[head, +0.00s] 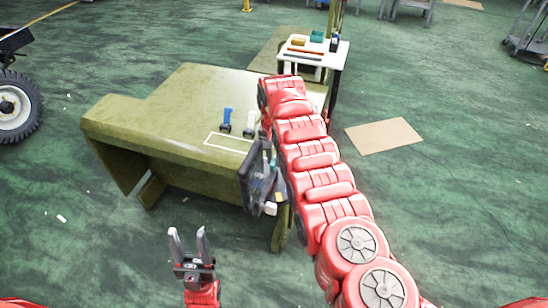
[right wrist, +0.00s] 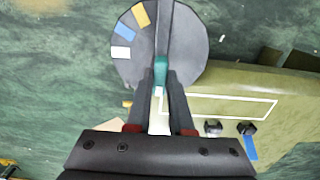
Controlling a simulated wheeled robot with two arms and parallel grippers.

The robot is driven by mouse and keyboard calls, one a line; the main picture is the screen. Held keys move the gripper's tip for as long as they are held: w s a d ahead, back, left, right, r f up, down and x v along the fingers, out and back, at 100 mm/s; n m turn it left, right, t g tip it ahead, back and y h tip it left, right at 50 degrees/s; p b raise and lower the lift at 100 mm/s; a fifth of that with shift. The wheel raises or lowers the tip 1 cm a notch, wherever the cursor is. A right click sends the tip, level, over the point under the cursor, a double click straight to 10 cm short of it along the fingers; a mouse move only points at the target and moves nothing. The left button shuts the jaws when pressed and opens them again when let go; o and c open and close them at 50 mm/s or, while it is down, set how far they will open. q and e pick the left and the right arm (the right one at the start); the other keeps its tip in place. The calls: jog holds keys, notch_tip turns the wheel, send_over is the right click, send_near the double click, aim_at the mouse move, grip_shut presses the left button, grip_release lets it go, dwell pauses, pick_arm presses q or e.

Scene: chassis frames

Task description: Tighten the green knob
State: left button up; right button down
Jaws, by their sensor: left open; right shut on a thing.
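The green knob (right wrist: 160,72) is a teal handle seen in the right wrist view, in front of a dark grey disc (right wrist: 190,45) with yellow, blue and white patches. My right gripper (right wrist: 160,88) is shut on the knob, one finger on each side of it. In the head view the dark disc (head: 252,172) is at the bench's front right corner, and the right arm partly covers that area. The knob cannot be clearly made out there. My left gripper (head: 188,234) is open and empty, low in front of the bench.
The olive bench (head: 165,100) bears a blue handle (head: 227,115), a white handle (head: 250,119) and a white outlined rectangle (head: 228,142). A white side table (head: 333,60) with small items stands behind. Cardboard (head: 384,136) lies on the floor at right.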

dwell(0.3)
jog(key=shift+f+m+b, duration=0.15)
jog(key=shift+m+b, duration=0.55)
jog(key=shift+b, duration=0.05)
jog(key=m+b, duration=0.5)
jog(key=m, duration=0.6)
jog(key=shift+r+b, duration=0.2)
jog(key=shift+b, duration=0.1)
jog(key=shift+m, duration=2.8)
jog(key=c, duration=0.8)
grip_release()
